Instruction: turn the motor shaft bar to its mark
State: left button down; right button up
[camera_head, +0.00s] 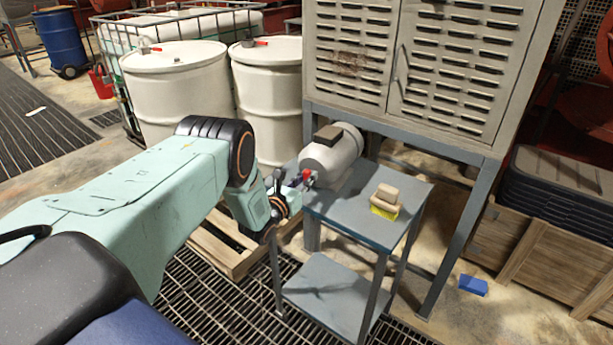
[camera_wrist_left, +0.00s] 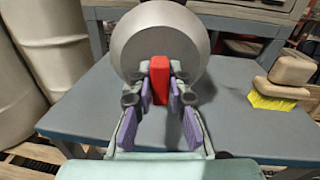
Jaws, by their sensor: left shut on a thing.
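The motor (camera_head: 333,155) is a grey cylinder with a dark box on top, lying on a small blue-grey table (camera_head: 350,215). In the left wrist view its round end face (camera_wrist_left: 158,32) fills the upper middle. A red shaft bar (camera_wrist_left: 160,79) stands upright in front of that face; it shows small in the head view (camera_head: 307,175). My left gripper (camera_wrist_left: 160,88) has its purple-padded fingers on both sides of the red bar and is shut on it. The mark is not visible. My right gripper is not in view.
A beige block on a yellow brush (camera_head: 385,203) sits on the table right of the motor. White drums (camera_head: 178,95) stand behind my left arm. A louvred cabinet (camera_head: 425,60) on legs rises behind the table. A blue block (camera_head: 474,285) lies on the floor.

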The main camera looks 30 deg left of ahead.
pick_arm(q)
jog(key=shift+w+r+m, duration=0.1)
jog(key=shift+r+m, duration=0.05)
jog(key=shift+m, duration=0.45)
jog(key=c, duration=1.3)
grip_release()
